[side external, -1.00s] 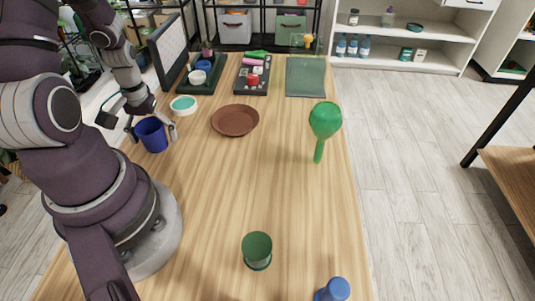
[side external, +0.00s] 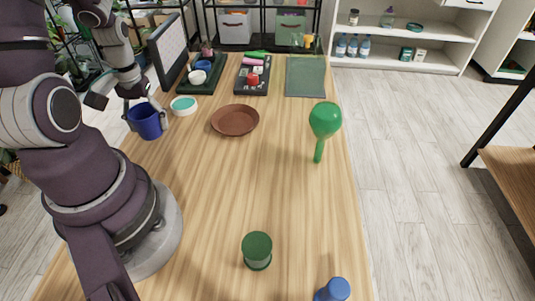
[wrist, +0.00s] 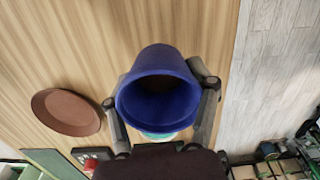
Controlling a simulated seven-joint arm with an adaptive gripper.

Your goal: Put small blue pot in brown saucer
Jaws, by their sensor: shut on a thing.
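The small blue pot (side external: 147,122) is at the left side of the table in the side view, and it fills the middle of the wrist view (wrist: 160,62). My gripper (side external: 145,118) is shut on the pot, with one finger on each side of it; the fingers also show in the wrist view (wrist: 160,100). The pot looks upright and a little above the wood. The brown saucer (side external: 236,121) lies empty on the table to the right of the pot. In the wrist view the saucer (wrist: 68,112) is at the left, apart from the pot.
A white-and-teal round container (side external: 184,105) stands close behind the pot. A dark green cup (side external: 257,250) and a blue object (side external: 334,289) are at the front. Trays line the back. The wood between is clear.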

